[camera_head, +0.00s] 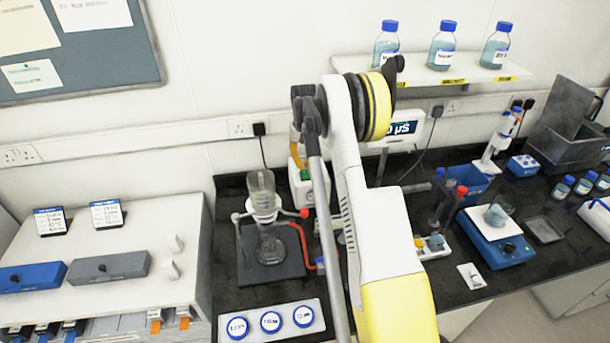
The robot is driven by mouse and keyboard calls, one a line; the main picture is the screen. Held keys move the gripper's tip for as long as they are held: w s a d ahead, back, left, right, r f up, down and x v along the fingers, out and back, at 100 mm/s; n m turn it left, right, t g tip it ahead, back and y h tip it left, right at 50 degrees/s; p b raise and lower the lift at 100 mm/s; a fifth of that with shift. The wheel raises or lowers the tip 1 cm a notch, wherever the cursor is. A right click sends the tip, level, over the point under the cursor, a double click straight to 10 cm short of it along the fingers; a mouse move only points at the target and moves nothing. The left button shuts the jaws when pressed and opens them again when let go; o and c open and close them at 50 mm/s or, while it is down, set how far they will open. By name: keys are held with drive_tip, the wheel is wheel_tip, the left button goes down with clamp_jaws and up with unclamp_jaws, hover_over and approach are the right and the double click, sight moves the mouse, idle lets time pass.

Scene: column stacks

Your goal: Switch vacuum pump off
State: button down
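A white box (299,187), which looks like the vacuum pump, stands against the wall behind the glass filter flask (268,240). A small green part, perhaps its switch (305,174), shows on it. My arm covers the box's right side, and I cannot tell the switch's state. A red tube (303,240) runs from beside the flask to behind my arm. My arm rises through the middle of the view in front of the bench.
A white cabinet (110,265) stands at left. Blue-capped bottles (442,47) stand on the shelf above.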

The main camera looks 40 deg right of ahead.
sight(304, 172)
drive_tip(key=shift+f+b, duration=0.9)
drive_tip(key=shift+f, duration=0.35)
idle(0.4)
drive_tip(key=shift+r+p, duration=1.4)
drive_tip(key=shift+r, duration=2.15)
